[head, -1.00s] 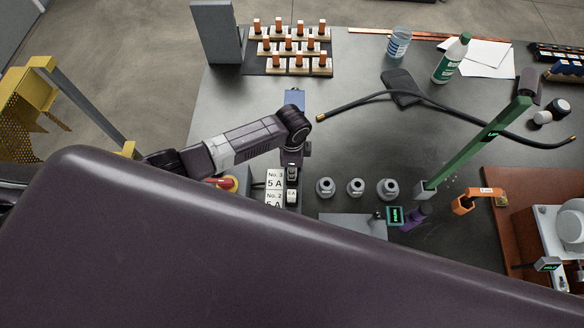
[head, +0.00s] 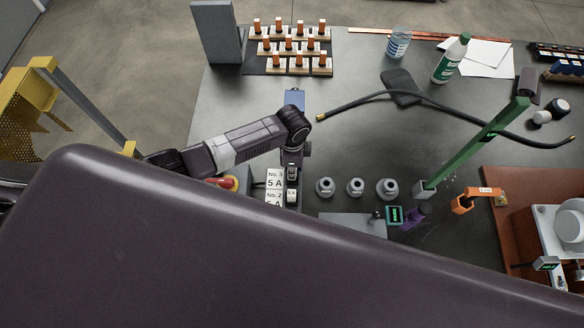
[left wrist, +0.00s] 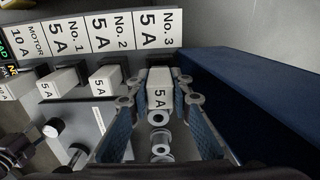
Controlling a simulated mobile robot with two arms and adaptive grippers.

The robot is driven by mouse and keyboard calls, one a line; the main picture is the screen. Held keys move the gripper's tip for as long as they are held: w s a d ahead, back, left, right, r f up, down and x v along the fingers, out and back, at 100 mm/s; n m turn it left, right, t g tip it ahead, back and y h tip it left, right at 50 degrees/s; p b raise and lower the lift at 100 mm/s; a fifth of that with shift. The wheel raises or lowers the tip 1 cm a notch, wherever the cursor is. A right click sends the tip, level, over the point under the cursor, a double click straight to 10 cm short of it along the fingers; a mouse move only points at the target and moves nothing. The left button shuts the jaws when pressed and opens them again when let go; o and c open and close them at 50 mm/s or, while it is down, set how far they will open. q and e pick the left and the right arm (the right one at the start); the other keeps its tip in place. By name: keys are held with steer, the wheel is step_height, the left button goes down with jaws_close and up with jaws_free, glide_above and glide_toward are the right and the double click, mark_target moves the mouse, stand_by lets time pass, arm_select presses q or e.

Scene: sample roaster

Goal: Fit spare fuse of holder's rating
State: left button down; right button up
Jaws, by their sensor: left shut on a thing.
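In the left wrist view a row of white fuse carriers sits under labels Motor 10 A, No. 1 5 A, No. 2 5 A and No. 3 5 A (left wrist: 158,22). My left gripper (left wrist: 158,98) is shut on the white carrier marked 5 A (left wrist: 159,97) below the No. 3 label. Grey round parts (left wrist: 160,137) show between the fingers; I cannot tell what they are. In the head view my left gripper (head: 291,174) points down beside the label plate (head: 275,181). My right gripper is out of view. I cannot make out a loose fuse.
A black hose (head: 400,94), a green post (head: 475,145) and a green-labelled bottle (head: 451,60) are farther right. Orange-topped pieces (head: 290,48) stand at the back. My dark arm link covers the foreground.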

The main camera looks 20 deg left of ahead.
arm_select(q)
steer(key=shift+f, duration=0.25)
steer(key=shift+f+b, duration=0.95)
steer(key=shift+f, duration=0.2)
steer(key=shift+r, duration=0.2)
steer(key=shift+r+p, duration=1.25)
steer(key=shift+p, duration=0.2)
steer(key=shift+p, duration=0.3)
steer(key=shift+f, duration=0.25)
steer(key=shift+f+b, duration=1.05)
steer(key=shift+f, duration=0.1)
steer(key=shift+r, duration=0.2)
